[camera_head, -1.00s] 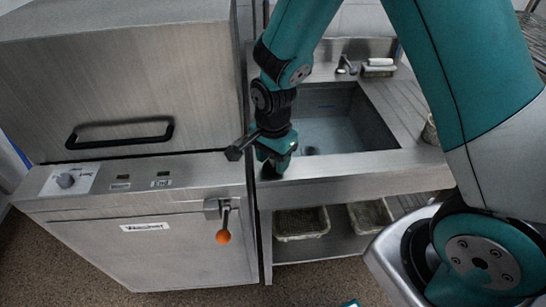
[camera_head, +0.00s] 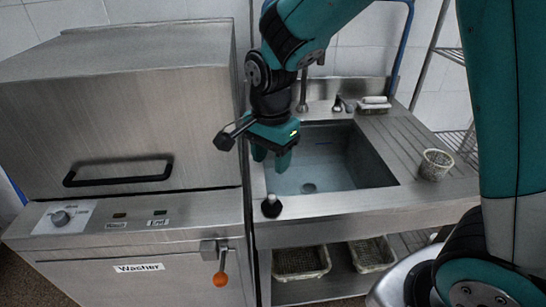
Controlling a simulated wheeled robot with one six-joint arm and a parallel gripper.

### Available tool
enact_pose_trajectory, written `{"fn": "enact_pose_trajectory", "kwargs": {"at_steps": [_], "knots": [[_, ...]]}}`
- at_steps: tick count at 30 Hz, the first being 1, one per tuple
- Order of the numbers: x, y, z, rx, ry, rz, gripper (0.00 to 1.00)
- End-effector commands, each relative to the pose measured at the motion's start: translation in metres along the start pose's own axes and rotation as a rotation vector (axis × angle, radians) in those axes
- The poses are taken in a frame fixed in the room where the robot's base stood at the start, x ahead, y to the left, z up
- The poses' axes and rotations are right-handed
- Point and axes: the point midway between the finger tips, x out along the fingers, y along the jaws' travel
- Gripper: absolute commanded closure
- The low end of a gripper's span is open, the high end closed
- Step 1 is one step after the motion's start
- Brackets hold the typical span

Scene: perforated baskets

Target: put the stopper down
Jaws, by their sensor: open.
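The stopper (camera_head: 271,207) is a small black piece with a narrow knob on top. It stands upright on the steel ledge at the front left corner of the sink (camera_head: 325,206). My gripper (camera_head: 271,163) is open and empty, with its teal fingers pointing down above and behind the stopper in the picture. The fingers are apart from the stopper.
The washer (camera_head: 140,205) with its black handle stands close on the left. Two more baskets, a left one (camera_head: 302,275) and a right one (camera_head: 371,265), sit on the lower shelf. A tap (camera_head: 302,95) is behind the sink.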

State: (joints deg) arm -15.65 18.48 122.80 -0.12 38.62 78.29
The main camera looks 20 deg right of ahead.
Motion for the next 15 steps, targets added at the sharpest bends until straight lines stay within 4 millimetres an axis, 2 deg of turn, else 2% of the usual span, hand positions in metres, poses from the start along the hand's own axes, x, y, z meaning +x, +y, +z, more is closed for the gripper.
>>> {"fn": "enact_pose_trajectory", "kwargs": {"at_steps": [2, 5, 9, 15], "knots": [[-0.009, 0.004, 0.004, -0.059, -0.011, -0.012, 0.52], [-0.028, 0.02, 0.021, -0.273, -0.047, -0.05, 0.52], [-0.06, 0.06, 0.058, -0.759, -0.103, -0.152, 0.52], [-0.087, 0.117, 0.105, -1.396, -0.116, -0.316, 0.52]]}}
